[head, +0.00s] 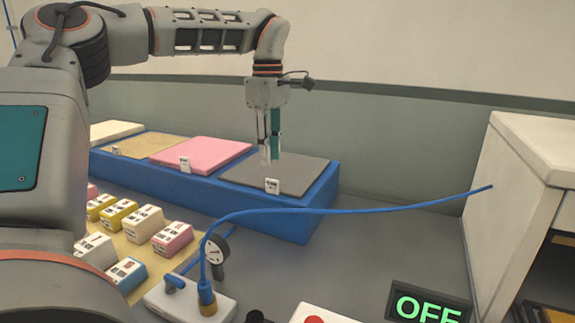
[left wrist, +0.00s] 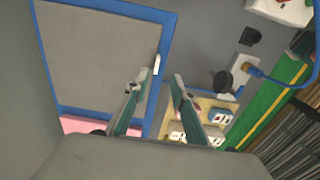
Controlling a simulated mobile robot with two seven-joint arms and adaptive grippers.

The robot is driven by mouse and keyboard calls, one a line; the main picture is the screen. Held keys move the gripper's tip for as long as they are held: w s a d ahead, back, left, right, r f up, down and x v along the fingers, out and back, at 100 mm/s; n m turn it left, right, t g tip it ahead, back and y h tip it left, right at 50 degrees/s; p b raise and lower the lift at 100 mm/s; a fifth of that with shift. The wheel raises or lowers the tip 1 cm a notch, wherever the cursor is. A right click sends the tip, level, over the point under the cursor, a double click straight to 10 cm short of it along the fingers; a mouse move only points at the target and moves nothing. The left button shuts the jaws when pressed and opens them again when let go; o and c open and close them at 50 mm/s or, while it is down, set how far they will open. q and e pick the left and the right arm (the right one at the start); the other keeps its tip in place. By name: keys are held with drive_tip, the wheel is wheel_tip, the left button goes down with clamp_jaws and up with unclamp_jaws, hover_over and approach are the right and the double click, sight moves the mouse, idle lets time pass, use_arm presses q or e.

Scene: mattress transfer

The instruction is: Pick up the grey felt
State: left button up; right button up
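The grey felt (head: 298,172) is a flat dark grey square on the right end of the blue stand (head: 310,215), with a white tag (head: 272,186) at its front edge. It also fills the upper left of the left wrist view (left wrist: 95,60). Contact with the felt cannot be told. My right gripper is not in view.
A pink sheet (head: 205,153), a tan sheet (head: 145,145) and a white sheet (head: 112,131) lie farther left. Several small boxes (head: 145,223) stand in front. A blue cable (head: 350,209) rises from a white socket block (head: 190,302). A white cabinet (head: 515,175) stands right.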

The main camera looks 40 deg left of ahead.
sight(273, 180)
use_arm(q)
drive_tip(key=shift+w+f, duration=0.1)
drive_tip(key=shift+f, duration=0.05)
wheel_tip(273, 180, down, 2)
drive_tip(key=shift+f, duration=0.25)
drive_tip(key=f, duration=0.2)
drive_tip(key=f+b, duration=0.1)
drive_tip(key=f, duration=0.1)
drive_tip(key=shift+w+f, duration=0.2)
drive_tip(key=shift+f, duration=0.2)
clamp_jaws()
